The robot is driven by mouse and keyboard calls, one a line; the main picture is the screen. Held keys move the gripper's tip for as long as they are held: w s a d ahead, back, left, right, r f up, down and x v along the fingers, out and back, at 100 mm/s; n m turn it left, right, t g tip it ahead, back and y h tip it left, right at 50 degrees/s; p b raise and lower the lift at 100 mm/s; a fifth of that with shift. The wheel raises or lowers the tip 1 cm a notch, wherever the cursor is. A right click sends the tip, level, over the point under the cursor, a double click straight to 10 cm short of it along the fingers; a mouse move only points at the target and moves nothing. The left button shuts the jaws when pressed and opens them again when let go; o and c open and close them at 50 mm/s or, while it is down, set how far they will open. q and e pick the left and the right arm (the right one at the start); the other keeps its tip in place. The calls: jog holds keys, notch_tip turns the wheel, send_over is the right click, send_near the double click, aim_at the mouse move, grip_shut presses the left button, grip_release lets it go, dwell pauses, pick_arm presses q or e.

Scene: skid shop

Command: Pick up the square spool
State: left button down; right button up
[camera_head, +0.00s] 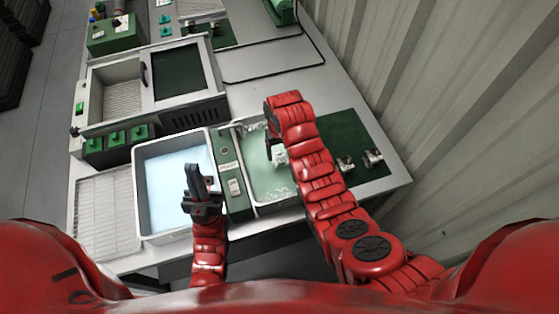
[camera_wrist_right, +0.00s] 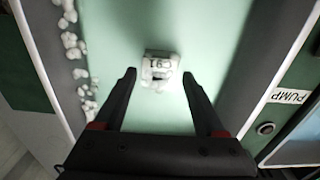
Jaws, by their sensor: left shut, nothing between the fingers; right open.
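A small pale, blocky metal piece with dark markings on its face, which looks like the square spool (camera_wrist_right: 158,66), lies on the light green floor of a basin in the right wrist view. My right gripper (camera_wrist_right: 160,75) is open, with a fingertip to each side of the piece and gaps between. I cannot tell the height between the fingertips and the piece. In the head view the piece (camera_head: 279,155) shows beside my right arm, which hides most of the right gripper. My left gripper (camera_head: 192,170) is shut and empty, above the white basin at the left.
The green-floored basin (camera_head: 251,176) has white foam along one side. A white basin (camera_head: 143,206) of pale blue liquid stands left of it, with a PUMP panel (camera_head: 230,172) between. Other metal pieces (camera_head: 373,158) sit on a green mat to the right. A corrugated wall rises beyond.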

aim_at(279, 157)
jog(key=shift+w+f+p, duration=0.1)
jog(key=shift+f+p, duration=0.4)
jog(key=shift+w+a+f+p, duration=0.1)
jog(key=shift+w+f+p, duration=0.2)
jog(key=shift+f, duration=0.35)
jog(key=shift+f+p, duration=0.3)
jog(key=shift+f, duration=1.1)
jog(key=shift+c, duration=0.3)
grip_shut()
